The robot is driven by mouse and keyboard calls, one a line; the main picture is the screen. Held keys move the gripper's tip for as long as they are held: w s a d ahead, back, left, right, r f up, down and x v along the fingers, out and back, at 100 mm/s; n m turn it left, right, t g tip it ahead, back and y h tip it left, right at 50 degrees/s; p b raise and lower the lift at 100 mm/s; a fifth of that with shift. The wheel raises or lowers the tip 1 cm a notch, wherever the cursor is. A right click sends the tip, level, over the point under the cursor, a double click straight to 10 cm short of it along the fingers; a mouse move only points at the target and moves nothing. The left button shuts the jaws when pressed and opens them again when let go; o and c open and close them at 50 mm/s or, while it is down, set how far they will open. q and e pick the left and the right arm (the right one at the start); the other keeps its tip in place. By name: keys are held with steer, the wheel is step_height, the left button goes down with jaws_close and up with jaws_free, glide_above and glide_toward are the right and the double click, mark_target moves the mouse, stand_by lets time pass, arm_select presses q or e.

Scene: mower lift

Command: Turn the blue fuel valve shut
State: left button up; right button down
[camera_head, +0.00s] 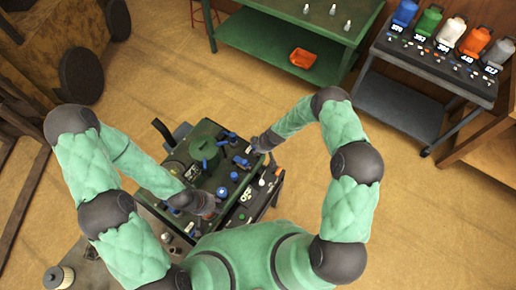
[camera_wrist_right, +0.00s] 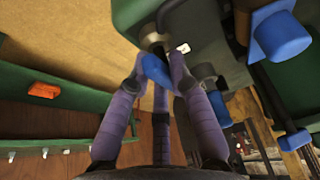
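In the right wrist view, the blue fuel valve (camera_wrist_right: 157,70) sits below a round brass-coloured fitting on the side of the green machine (camera_wrist_right: 205,62). The purple fingers of my right gripper (camera_wrist_right: 158,68) are closed in around the blue handle, with a fingertip against each side. In the head view, my right gripper (camera_head: 254,146) is at the right edge of the green machine (camera_head: 211,130), and the valve cannot be made out clearly there. My left gripper (camera_head: 204,206) is low over the machine's near left side; its fingers are too small to read.
Other blue parts stand on the machine, including a blue cap (camera_head: 222,191) and a large blue knob (camera_wrist_right: 282,36). A dark cart (camera_head: 430,65) with coloured jugs stands back right. The floor between is clear.

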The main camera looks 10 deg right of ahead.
steer(key=shift+m, duration=0.3)
steer(key=m+h, duration=0.1)
steer(key=m, duration=0.2)
steer(key=shift+s+m+t+p, duration=0.1)
steer(key=shift+m+t+p, duration=0.2)
steer(key=shift+t+p, duration=0.1)
steer(key=m+h, duration=0.1)
steer(key=m, duration=0.1)
steer(key=m+h, duration=0.1)
steer(key=m, duration=0.1)
steer(key=shift+a+m+t, duration=0.1)
steer(key=shift+m+t, duration=0.2)
steer(key=m+h, duration=0.1)
steer(key=m, duration=0.3)
steer(key=shift+s+a+h+b, duration=0.1)
steer(key=shift+s+h+b, duration=0.05)
steer(key=shift+h+b, duration=0.25)
steer(key=m, duration=0.2)
steer(key=m+g+h, duration=0.1)
steer(key=m, duration=0.2)
steer(key=shift+a+h, duration=0.1)
steer(key=shift+h, duration=0.2)
steer(key=c, duration=1.1)
jaws_free()
steer(key=shift+g, duration=0.3)
